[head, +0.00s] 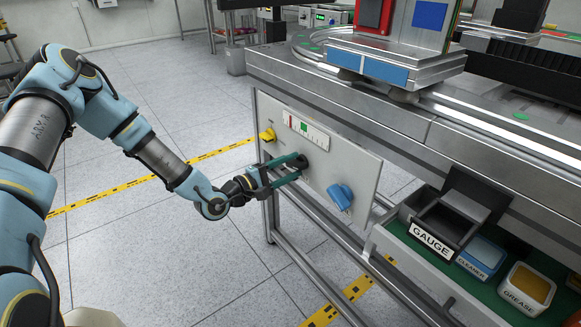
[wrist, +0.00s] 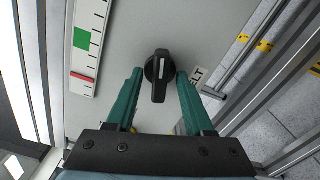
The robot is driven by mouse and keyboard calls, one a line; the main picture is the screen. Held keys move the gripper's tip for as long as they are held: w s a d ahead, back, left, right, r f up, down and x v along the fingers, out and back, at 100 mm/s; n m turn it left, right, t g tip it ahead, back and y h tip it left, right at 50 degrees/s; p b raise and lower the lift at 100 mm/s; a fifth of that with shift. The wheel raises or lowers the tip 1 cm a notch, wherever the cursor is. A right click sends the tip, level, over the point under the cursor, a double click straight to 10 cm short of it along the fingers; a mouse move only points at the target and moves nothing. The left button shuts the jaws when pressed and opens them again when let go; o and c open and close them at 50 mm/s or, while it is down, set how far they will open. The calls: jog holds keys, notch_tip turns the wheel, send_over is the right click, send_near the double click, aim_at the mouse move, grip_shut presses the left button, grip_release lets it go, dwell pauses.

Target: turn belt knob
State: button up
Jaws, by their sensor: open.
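The black belt knob (wrist: 159,70) is on the light grey panel (head: 340,155). In the wrist view, a label reading "ELT", partly covered, is beside it. The knob's bar has a white line and runs nearly up and down in that picture. My gripper (wrist: 160,75) is open, with one green finger on each side of the knob. Narrow gaps seem to show between fingers and knob, so contact is not clear. In the head view, my gripper (head: 299,168) is at the panel and its fingers partly hide the knob.
A yellow knob (head: 267,136) and a blue knob (head: 340,196) flank it on the panel. A scale with green and red marks (head: 305,130) is above. The conveyor edge (head: 370,110) overhangs the panel. A tray (head: 470,285) with labelled bins stands lower right.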

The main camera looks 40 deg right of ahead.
grip_shut()
dwell(0.3)
dwell(0.5)
jog(key=m+b, duration=0.2)
jog(key=m, duration=0.3)
jog(key=shift+f+m, duration=0.15)
jog(key=shift+m, duration=0.15)
jog(key=m+b, duration=0.2)
jog(key=m, duration=0.3)
jog(key=m+b, duration=0.2)
jog(key=m, duration=0.4)
jog(key=shift+b, duration=0.4)
jog(key=m+b, duration=0.2)
jog(key=m, duration=0.2)
jog(key=shift+m+b, duration=0.3)
jog(key=shift+b, duration=0.1)
